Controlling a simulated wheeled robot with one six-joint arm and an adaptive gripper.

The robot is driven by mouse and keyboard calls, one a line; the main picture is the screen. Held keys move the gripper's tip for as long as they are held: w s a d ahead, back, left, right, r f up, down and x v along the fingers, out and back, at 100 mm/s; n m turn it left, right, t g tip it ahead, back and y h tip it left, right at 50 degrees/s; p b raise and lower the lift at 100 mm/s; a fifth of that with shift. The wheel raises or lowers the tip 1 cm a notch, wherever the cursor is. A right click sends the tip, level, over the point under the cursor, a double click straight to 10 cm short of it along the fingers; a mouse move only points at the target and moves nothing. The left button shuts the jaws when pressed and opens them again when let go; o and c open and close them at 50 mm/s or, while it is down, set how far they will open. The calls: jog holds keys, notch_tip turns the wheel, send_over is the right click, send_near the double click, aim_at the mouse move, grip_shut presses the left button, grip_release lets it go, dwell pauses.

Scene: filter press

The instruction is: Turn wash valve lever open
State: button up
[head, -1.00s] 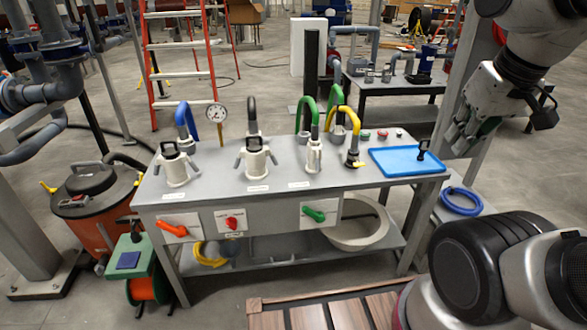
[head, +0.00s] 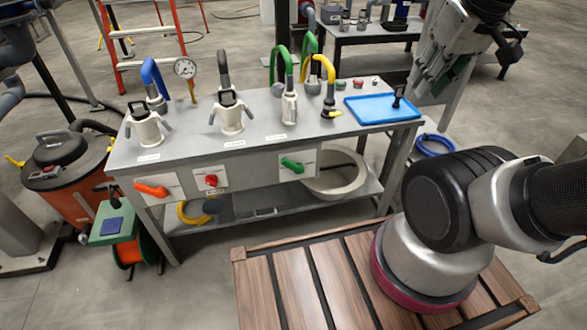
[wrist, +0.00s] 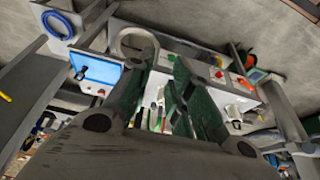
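On the bench's front panel (head: 232,171) are an orange lever (head: 152,189) at the left, a red knob (head: 211,180) and a green lever (head: 292,166) at the right, each on a white plate. Both levers lie nearly level, slightly tilted. The labels are too small to read, so I cannot tell which is the wash valve. My gripper (head: 428,84) is at the upper right, beyond the blue tray's right end and apart from the levers. In the wrist view my gripper (wrist: 164,62) is open and empty, with the bench behind its fingers.
White fittings with hoses (head: 146,126) and a pressure gauge (head: 185,68) stand on the bench top. A blue tray (head: 372,109) lies at its right end.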

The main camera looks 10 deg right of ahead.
jog(key=o, duration=0.3)
jog(key=w+a+f+n+g, duration=0.1)
jog(key=w+a+f+g, duration=0.2)
jog(key=f, duration=0.4)
jog(key=w+a+f+n+g, duration=0.1)
jog(key=w+a+f+g, duration=0.2)
jog(key=f, duration=0.4)
jog(key=shift+a+g, duration=0.3)
jog(key=shift+a, duration=0.15)
jog(key=n+t, duration=0.7)
jog(key=t, duration=1.3)
send_near(289, 166)
jog(key=w, duration=1)
jog(key=shift+w+f, duration=0.15)
